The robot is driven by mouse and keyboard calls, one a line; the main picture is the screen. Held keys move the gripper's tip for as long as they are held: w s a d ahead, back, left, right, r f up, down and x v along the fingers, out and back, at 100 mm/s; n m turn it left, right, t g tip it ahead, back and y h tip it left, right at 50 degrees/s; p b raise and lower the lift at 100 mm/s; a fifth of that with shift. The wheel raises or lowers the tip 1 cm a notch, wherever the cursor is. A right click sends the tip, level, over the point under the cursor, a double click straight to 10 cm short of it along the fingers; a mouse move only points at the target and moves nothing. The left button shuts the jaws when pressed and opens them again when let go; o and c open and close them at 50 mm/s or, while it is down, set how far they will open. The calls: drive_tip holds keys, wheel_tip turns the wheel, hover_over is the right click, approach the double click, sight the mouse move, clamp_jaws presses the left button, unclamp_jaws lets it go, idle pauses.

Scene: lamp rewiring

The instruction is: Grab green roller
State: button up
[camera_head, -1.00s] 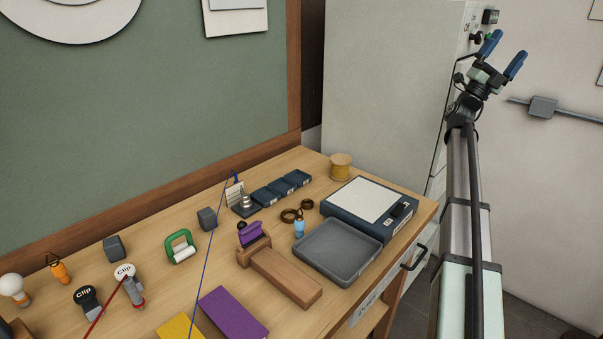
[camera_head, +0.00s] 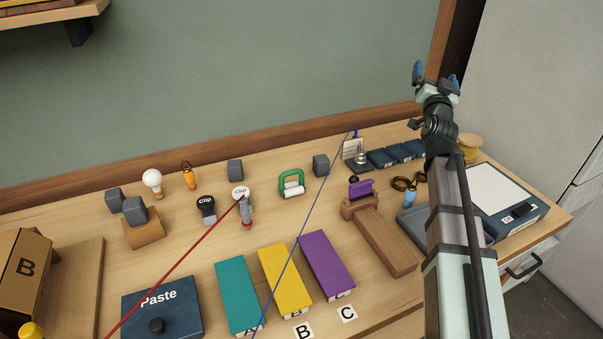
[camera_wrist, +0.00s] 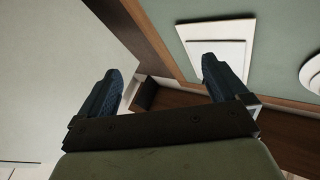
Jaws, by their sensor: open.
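The green roller (camera_head: 292,184) has a green frame and handle with a white cylinder at its base. It stands on the wooden table near the back, in the middle of the head view, with a grey block on each side. My gripper (camera_head: 435,76) is raised at the upper right of the head view, well to the right of the roller and apart from it. In the wrist view the blue fingers of my gripper (camera_wrist: 160,88) are spread wide with nothing between them. The roller does not show in the wrist view.
Grey blocks (camera_head: 235,170) and (camera_head: 321,165) flank the roller. A red cord (camera_head: 175,264) and a blue cord (camera_head: 301,238) cross the table view. A purple clamp piece (camera_head: 361,189) on a wooden stand lies to the right.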

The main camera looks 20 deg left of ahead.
drive_tip(key=s+a+f+n+g+y, duration=0.3)
drive_tip(key=s+a+f, duration=0.2)
drive_tip(key=a, duration=0.5)
drive_tip(key=n+g+y, duration=0.3)
drive_tip(key=n+g, duration=0.5)
drive_tip(key=g, duration=0.1)
hover_over(290, 182)
drive_tip(key=s+d, duration=0.4)
drive_tip(key=f, duration=1.9)
drive_tip(key=shift+w+a+f, duration=0.2)
drive_tip(key=shift+a+f, duration=0.05)
drive_tip(key=shift+f, duration=0.1)
drive_tip(key=shift+w+a+f, duration=0.15)
drive_tip(key=shift+a+f, duration=0.05)
drive_tip(key=shift+f, duration=0.3)
drive_tip(key=shift+x, duration=2.4)
drive_tip(key=shift+r, duration=0.1)
drive_tip(key=c, duration=0.9)
